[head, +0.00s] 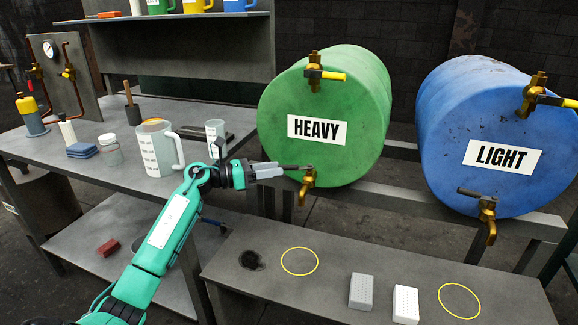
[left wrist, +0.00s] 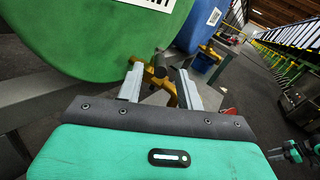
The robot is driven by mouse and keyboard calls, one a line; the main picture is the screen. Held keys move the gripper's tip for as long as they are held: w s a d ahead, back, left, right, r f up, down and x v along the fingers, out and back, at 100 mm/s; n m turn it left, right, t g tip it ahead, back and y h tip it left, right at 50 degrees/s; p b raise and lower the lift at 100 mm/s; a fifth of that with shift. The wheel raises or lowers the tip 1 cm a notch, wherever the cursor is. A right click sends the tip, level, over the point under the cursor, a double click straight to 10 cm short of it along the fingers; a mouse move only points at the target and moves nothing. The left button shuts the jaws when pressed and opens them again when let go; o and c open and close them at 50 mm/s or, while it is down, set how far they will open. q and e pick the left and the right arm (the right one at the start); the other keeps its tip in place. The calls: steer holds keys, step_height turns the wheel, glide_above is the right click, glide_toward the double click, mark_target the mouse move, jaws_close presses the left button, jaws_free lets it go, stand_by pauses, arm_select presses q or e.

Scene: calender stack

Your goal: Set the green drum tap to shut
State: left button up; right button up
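The green drum (head: 340,100), labelled HEAVY, lies on a stand. Its lower brass tap (head: 308,182) is low on the front face, with a dark lever (head: 297,167) pointing left, roughly level. My left gripper (head: 283,171) is at the left of this tap, with its fingertips close to the lever. In the left wrist view the fingers are apart, and the brass tap (left wrist: 170,92) shows between and just beyond them. I cannot tell whether a finger touches the lever. Small teal and black parts at the right edge of that view may be my right arm.
The green drum's upper tap (head: 315,72) has a yellow lever. The blue drum (head: 480,125), labelled LIGHT, stands to the right with two taps. A low bench (head: 330,290) below holds two pale blocks. A jug (head: 155,148) stands on the left workbench (head: 95,180).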

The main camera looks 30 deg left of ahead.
mark_target(289, 167)
arm_select(q)
steer(key=shift+x, duration=2.65)
jaws_close()
